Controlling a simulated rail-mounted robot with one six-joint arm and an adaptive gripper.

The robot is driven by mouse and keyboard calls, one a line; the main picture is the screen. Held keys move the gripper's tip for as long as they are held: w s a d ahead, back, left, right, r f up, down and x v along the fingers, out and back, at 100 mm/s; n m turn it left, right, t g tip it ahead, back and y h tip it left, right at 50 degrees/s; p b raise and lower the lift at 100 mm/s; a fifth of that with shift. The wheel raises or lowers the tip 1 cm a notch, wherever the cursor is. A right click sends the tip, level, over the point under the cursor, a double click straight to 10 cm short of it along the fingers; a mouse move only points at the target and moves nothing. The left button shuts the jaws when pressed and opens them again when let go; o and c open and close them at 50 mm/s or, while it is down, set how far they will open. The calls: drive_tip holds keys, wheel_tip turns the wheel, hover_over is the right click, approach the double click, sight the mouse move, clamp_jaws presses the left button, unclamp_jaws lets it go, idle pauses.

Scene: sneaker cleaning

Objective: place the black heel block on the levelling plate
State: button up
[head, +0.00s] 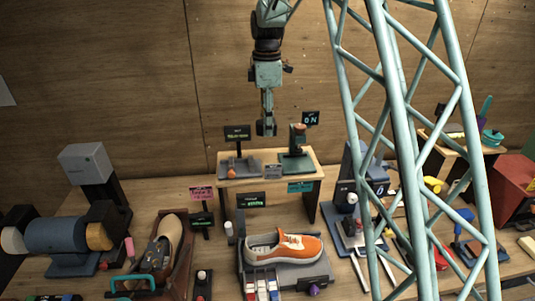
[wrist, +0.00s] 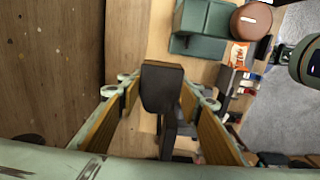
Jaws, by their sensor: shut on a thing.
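My gripper (head: 267,112) hangs above the small raised shelf, with its fingers pointing down. In the wrist view its two fingers (wrist: 162,108) are closed on the sides of the black heel block (wrist: 162,84). In the head view the block (head: 266,128) shows as a dark piece at the fingertips, apart from the shelf below. A flat grey plate (head: 246,169) with an orange knob lies on the left of the shelf top. It looks like the levelling plate, but its sign is too small to read.
A green stand (head: 297,160) with a brown top is on the shelf's right side. A black sign (head: 237,133) rises behind the grey plate. An orange sneaker (head: 284,246) sits in front of the shelf (head: 271,178). A pale green lattice mast stands at right.

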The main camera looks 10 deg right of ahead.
hover_over(267, 154)
drive_tip(key=shift+f, duration=2.7)
drive_tip(key=shift+f, duration=0.15)
drive_tip(key=shift+f, duration=1.7)
drive_tip(key=shift+f, duration=0.2)
drive_tip(key=o, duration=0.8)
drive_tip(key=shift+o, duration=0.2)
drive_tip(key=shift+r, duration=0.15)
wheel_tip(267, 154, up, 12)
drive_tip(key=shift+f, duration=0.2)
drive_tip(key=shift+r, duration=0.25)
